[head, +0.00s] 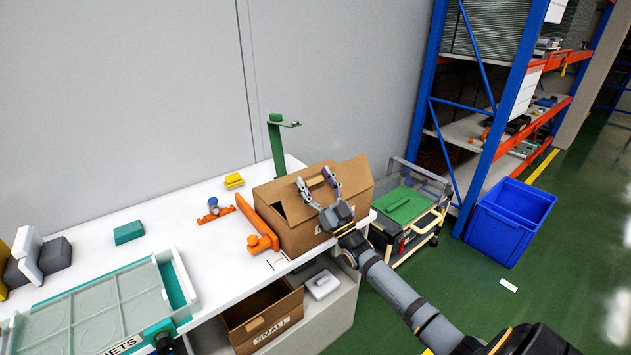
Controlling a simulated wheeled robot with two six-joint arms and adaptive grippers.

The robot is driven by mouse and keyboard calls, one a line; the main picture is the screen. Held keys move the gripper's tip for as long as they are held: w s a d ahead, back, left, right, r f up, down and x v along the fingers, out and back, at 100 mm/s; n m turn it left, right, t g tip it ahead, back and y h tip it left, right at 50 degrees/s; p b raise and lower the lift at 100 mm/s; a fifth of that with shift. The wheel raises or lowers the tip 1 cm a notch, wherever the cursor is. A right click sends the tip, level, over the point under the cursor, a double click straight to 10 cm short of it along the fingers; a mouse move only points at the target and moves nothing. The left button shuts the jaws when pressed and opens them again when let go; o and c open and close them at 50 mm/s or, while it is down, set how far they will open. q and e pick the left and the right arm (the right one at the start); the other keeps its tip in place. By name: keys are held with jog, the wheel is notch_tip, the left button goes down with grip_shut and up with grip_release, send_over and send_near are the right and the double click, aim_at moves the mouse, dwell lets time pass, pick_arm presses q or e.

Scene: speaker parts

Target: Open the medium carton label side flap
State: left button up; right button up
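The medium carton (298,239) is a brown cardboard box at the right end of the white table. Printed lettering on its front face is partly covered by my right gripper. Brown flaps (349,178) show at its top; how far each one is folded is hard to tell. My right gripper (314,178) is over the carton's top, its two fingers spread apart with cardboard visible between them. I cannot tell whether the fingers touch a flap. My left gripper is not in view.
An orange clamp-like part (257,228) lies close to the carton's left side. A green post (277,150) stands behind it. A carton marked SMALL (269,331) sits below the table edge. A cart (428,228) and blue bin (505,232) stand right.

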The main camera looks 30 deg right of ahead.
jog(key=shift+f, duration=0.1)
jog(key=shift+s+f, duration=0.3)
jog(key=shift+s, duration=0.05)
jog(key=v, duration=1.1)
jog(key=shift+s+r, duration=0.1)
jog(key=shift+r, duration=0.05)
